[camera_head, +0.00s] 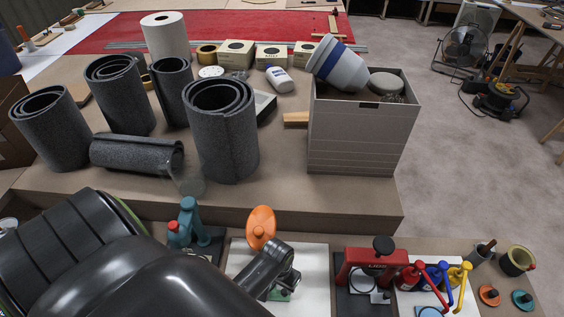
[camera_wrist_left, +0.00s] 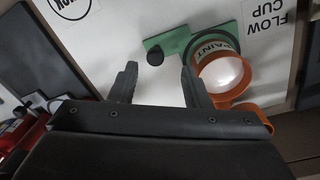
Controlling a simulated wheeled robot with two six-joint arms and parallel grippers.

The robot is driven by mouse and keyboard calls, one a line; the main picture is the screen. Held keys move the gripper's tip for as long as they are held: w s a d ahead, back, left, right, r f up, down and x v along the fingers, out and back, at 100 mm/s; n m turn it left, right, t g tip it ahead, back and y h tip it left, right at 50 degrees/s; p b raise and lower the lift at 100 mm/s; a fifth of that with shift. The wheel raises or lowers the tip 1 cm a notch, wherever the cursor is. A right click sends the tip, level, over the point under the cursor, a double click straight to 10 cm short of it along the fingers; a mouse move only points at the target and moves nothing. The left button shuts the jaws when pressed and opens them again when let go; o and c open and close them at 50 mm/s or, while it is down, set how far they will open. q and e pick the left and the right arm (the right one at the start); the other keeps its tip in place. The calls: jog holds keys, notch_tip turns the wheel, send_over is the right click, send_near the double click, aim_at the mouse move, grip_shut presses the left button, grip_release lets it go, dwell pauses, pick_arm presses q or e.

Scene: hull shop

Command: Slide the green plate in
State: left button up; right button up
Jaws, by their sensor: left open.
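The green plate (camera_wrist_left: 176,42) lies flat on a white board marked "FLOW CUP" in the left wrist view, with a small black knob (camera_wrist_left: 155,57) at one end. Its other end meets an orange cup holder (camera_wrist_left: 222,98) and a dark ring. A bit of the green plate (camera_head: 280,295) also shows in the head view, mostly hidden by my left gripper (camera_head: 287,278). In the wrist view, the left gripper (camera_wrist_left: 160,83) is open and empty, its fingers apart with the knob between and just beyond their tips. I cannot tell whether they touch it. My right gripper is in neither view.
An orange disc (camera_head: 261,226) stands behind the gripper. A teal tool (camera_head: 187,222) is to its left, and a red stand (camera_head: 372,262) and colored pumps (camera_head: 435,275) are to the right. Dark foam rolls (camera_head: 222,130) and a grey bin (camera_head: 358,135) stand on the raised bench behind.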

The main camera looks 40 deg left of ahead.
pick_arm(q)
jog(key=shift+a+r, duration=0.15)
jog(key=shift+r, duration=1.1)
jog(key=shift+s, duration=0.1)
